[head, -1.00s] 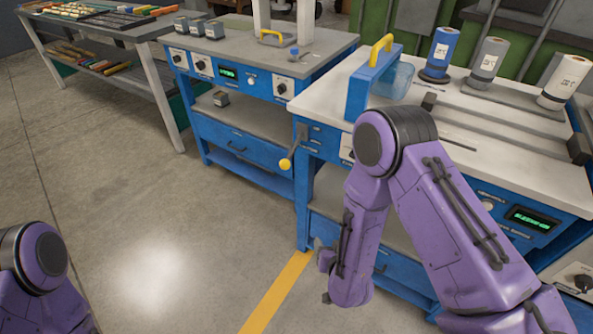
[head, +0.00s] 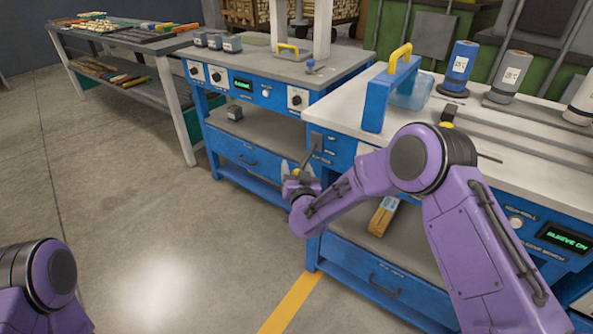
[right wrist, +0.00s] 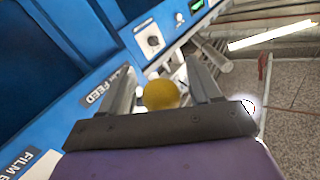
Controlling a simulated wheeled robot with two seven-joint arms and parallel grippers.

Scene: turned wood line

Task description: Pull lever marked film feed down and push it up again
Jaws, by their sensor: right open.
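The film feed lever is a dark rod (head: 308,156) on the left end of the near blue bench, slanting down and left. Its yellow ball knob (right wrist: 160,95) shows in the right wrist view, between the two fingers. My right gripper (head: 298,170) is at the lever's lower end in the head view and hides most of the knob. Its fingers are open on either side of the knob; contact cannot be told. My left gripper is out of view.
The near bench carries a blue frame with a yellow handle (head: 400,57) and several rolls, including a blue one (head: 459,68). A second blue bench (head: 250,150) stands behind. A wooden block (head: 383,216) lies on the near bench's lower shelf. Floor at left is clear.

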